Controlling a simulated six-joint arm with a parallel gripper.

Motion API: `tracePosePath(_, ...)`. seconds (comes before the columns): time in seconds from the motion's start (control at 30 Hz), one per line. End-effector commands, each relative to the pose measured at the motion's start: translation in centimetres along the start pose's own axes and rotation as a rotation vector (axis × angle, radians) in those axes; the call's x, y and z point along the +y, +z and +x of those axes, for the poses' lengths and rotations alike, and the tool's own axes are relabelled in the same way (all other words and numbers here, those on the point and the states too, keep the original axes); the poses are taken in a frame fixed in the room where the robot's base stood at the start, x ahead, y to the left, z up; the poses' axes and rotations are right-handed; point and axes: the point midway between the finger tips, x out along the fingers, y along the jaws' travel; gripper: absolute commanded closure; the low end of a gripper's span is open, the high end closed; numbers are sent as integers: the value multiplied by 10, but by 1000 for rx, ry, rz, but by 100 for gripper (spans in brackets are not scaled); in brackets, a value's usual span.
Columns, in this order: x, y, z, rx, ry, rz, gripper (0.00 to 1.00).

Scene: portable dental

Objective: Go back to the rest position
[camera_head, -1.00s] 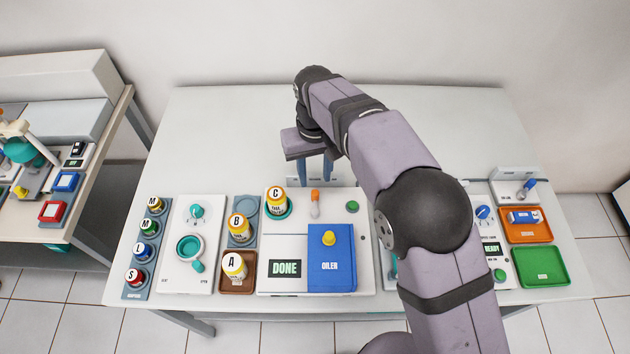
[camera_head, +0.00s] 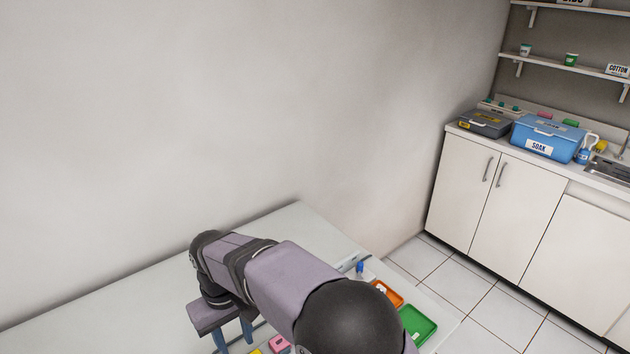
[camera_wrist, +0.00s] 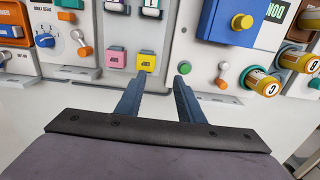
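My gripper (camera_wrist: 162,80) is open and empty in the wrist view, its two blue fingers apart with nothing between them. It is over the white table (camera_head: 120,310), in front of a row of dental devices. In the head view my gripper (camera_head: 233,336) shows at the lower left, below my bent arm, with its fingers pointing down. The fingertips lie near a yellow button block (camera_wrist: 146,60) and a pink button block (camera_wrist: 116,58) in the wrist view. I cannot tell the exact gap to them.
A blue oiler box (camera_wrist: 232,22) and bottle C (camera_wrist: 262,82) stand at the right in the wrist view. An orange tray (camera_head: 388,293) and a green tray (camera_head: 418,325) lie on the table's right end. A counter with a blue soak box (camera_head: 548,138) stands far right. The back wall is bare.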

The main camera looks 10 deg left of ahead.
Motion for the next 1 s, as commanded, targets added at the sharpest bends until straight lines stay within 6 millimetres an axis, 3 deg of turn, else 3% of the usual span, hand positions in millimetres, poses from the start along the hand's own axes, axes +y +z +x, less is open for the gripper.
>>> tracePosePath(0.03,35,16,-5,1,0,68,65)
tracePosePath(0.2,119,83,-9,1,1,259,65)
tracePosePath(0.4,179,182,-4,2,2,481,65)
tracePosePath(0.6,194,269,8,2,3,662,65)
tracePosePath(0.7,192,296,14,1,2,720,65)
tracePosePath(0.83,189,317,19,-1,2,764,65)
tracePosePath(1.0,187,324,21,-1,2,779,65)
